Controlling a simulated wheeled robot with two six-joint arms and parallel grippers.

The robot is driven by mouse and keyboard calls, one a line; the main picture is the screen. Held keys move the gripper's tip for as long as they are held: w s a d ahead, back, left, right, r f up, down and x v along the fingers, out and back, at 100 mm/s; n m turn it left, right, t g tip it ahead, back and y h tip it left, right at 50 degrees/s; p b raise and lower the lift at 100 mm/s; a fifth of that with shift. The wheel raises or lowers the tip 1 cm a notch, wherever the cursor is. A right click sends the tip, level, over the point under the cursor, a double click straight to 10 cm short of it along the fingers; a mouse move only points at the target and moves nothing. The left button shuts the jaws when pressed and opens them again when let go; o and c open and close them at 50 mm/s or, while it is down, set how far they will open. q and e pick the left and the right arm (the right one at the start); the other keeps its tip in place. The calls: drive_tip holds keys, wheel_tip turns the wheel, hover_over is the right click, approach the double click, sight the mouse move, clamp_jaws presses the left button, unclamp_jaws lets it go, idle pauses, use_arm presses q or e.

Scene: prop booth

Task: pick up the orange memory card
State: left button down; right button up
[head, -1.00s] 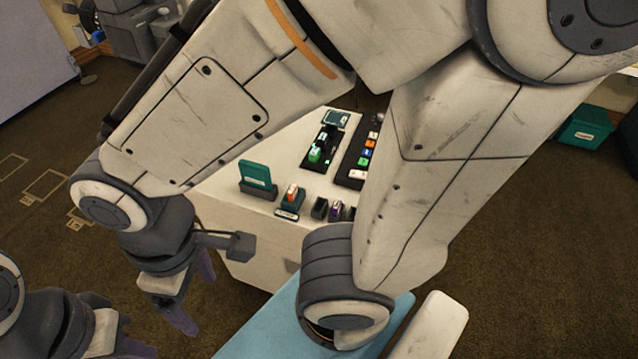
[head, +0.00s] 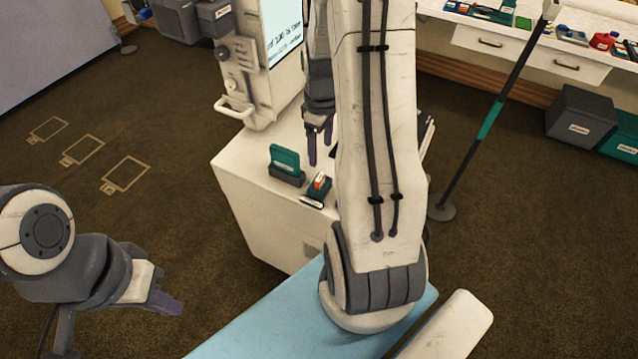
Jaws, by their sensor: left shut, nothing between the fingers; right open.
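The orange memory card (head: 319,181) stands upright in a small dark holder (head: 320,193) near the front edge of a white cabinet top (head: 240,163). My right gripper (head: 319,146) is open and empty, fingers pointing down. In the picture it is just above the card, but I cannot tell its exact height or depth from it. My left gripper (head: 168,303) is shut and empty, out over the floor at the lower left, well away from the cabinet. My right arm hides the right part of the cabinet top.
A teal card (head: 285,158) in a dark stand is just left of the orange card. A white kiosk (head: 243,65) with a screen rises behind. A pole (head: 492,115) on a round base stands at the right. Grey (head: 580,120) and teal bins and a workbench are further back.

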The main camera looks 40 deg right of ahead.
sight(320, 177)
wheel_tip(320, 177, down, 4)
drive_tip(key=shift+a+r, duration=0.1)
drive_tip(key=f, duration=0.4)
drive_tip(key=shift+s+a+f+p, duration=0.3)
drive_tip(key=shift+s+f+p, duration=0.05)
drive_tip(key=shift+f, duration=0.45)
clamp_jaws()
